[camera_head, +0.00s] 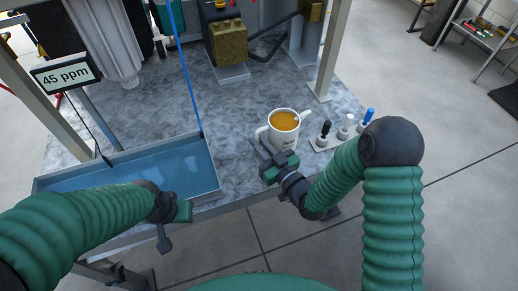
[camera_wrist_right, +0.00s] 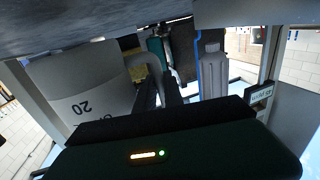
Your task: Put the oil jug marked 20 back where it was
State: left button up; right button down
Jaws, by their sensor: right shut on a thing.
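The oil jug (camera_head: 285,135) is a white mug-like vessel with brown-orange liquid inside, upright on the grey worktop or just above it; I cannot tell which. In the right wrist view, which is upside down, the jug (camera_wrist_right: 85,75) shows the mark "20". My right gripper (camera_head: 258,144) is at the jug's left side, shut on its handle (camera_wrist_right: 138,70). In the right wrist view my two dark fingers (camera_wrist_right: 160,88) meet at the handle. My left gripper (camera_head: 180,212) hangs at the front edge of the water tray, apart from the jug; its jaws are unclear.
A shallow tray of blue water (camera_head: 135,165) lies at left, with a blue line (camera_head: 186,70) rising from it. A "45 ppm" display (camera_head: 66,76) stands behind. A stand with several capped pieces (camera_head: 345,130) is right of the jug. Bare worktop (camera_head: 225,115) lies between.

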jog(key=f, duration=0.1)
jog(key=w+f, duration=0.1)
jog(key=f, duration=0.1)
jog(key=shift+f+b, duration=0.25)
jog(key=shift+b, duration=0.1)
jog(key=shift+s, duration=0.1)
jog(key=c, duration=1.9)
grip_release()
jog(key=shift+f, duration=0.1)
jog(key=o, duration=0.4)
jog(key=shift+o, duration=0.2)
